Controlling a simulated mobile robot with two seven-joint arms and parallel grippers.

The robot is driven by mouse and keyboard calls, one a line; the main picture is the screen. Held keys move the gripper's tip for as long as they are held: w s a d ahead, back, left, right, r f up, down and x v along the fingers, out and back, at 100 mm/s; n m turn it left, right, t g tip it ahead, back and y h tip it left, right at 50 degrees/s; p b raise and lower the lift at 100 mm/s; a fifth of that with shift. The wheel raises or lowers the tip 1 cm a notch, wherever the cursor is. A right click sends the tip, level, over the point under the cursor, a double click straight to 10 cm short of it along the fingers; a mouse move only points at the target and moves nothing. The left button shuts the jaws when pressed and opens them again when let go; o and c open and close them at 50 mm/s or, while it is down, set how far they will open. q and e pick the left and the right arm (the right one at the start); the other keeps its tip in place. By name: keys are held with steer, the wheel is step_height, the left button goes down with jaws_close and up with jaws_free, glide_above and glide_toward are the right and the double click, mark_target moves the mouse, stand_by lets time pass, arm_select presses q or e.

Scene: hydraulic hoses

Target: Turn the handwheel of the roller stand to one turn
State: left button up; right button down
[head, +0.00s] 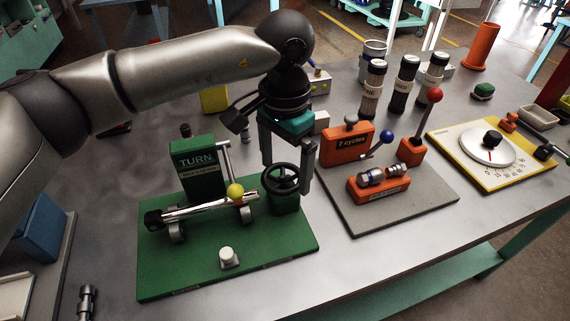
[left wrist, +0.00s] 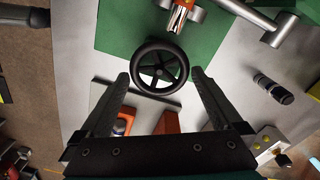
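The roller stand has a green base plate (head: 210,275) and a green box marked "TURN" (head: 197,167), with smaller text I cannot read. A shiny roller (head: 205,207) with a yellow ball (head: 235,190) lies across supports. The black spoked handwheel (head: 282,179) is at the stand's right end; it also shows in the left wrist view (left wrist: 160,67). My left gripper (head: 287,175) points down over it, open, one finger on each side of the rim. In the left wrist view the wheel lies between the fingertips (left wrist: 160,76), with gaps at both sides. My right gripper is out of view.
Right of the stand, a grey plate (head: 390,215) carries an orange "7 cycles" box (head: 347,143), a blue-knobbed lever (head: 380,145) and an orange block (head: 378,190). Dark cylinders (head: 404,85) stand behind. A yellow-edged dial board (head: 490,155) is further right.

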arm_select(q)
steer(key=c, duration=1)
steer(key=shift+o, duration=0.2)
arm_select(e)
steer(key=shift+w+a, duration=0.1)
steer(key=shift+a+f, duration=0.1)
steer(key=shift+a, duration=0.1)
arm_select(q)
steer(key=shift+n, duration=0.3)
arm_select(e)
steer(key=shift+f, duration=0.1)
